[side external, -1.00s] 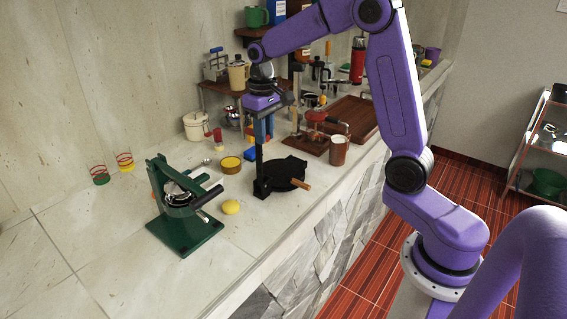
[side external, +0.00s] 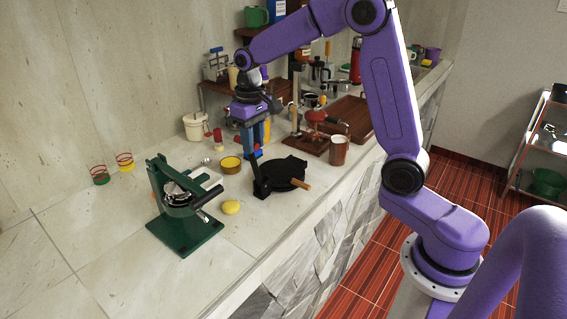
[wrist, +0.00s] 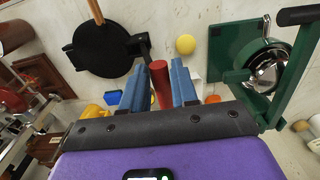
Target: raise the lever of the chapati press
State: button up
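The black chapati press (side external: 285,171) stands on the counter, with a round black plate and a wooden handle to its right. Its black lever (side external: 258,178) stands up, tilted slightly left of vertical in the side view. In the wrist view the press (wrist: 98,48) is at upper left, and the lever's red grip (wrist: 160,84) lies between my blue fingers. My gripper (side external: 253,148) is above the press, pointing down at the lever's top. The lever's upper end is partly hidden by the fingers.
A green press (side external: 185,225) with a steel bowl stands to the left. A yellow ball (side external: 231,207) and a yellow-rimmed bowl (side external: 231,165) lie between them. A brown cup (side external: 338,150) and wooden tray (side external: 350,115) are behind right. The front left counter is clear.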

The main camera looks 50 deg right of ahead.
dwell(0.3)
jog(key=shift+r, duration=2.5)
jog(key=s+a+f+n, duration=0.1)
jog(key=s+a+n, duration=0.25)
jog(key=s, duration=0.35)
jog(key=s+a+f+n, duration=0.1)
jog(key=s+a+n, duration=0.25)
jog(key=s, duration=0.45)
jog(key=s+f+n, duration=0.1)
jog(key=s+n, duration=0.1)
jog(key=s, duration=0.3)
jog(key=s+d+f+n, duration=0.1)
jog(key=s, duration=0.5)
jog(key=s+d+f+n, duration=0.1)
jog(key=s+f+n, duration=0.1)
jog(key=s, duration=0.3)
jog(key=shift+s+n, duration=0.3)
jog(key=shift+s, duration=0.1)
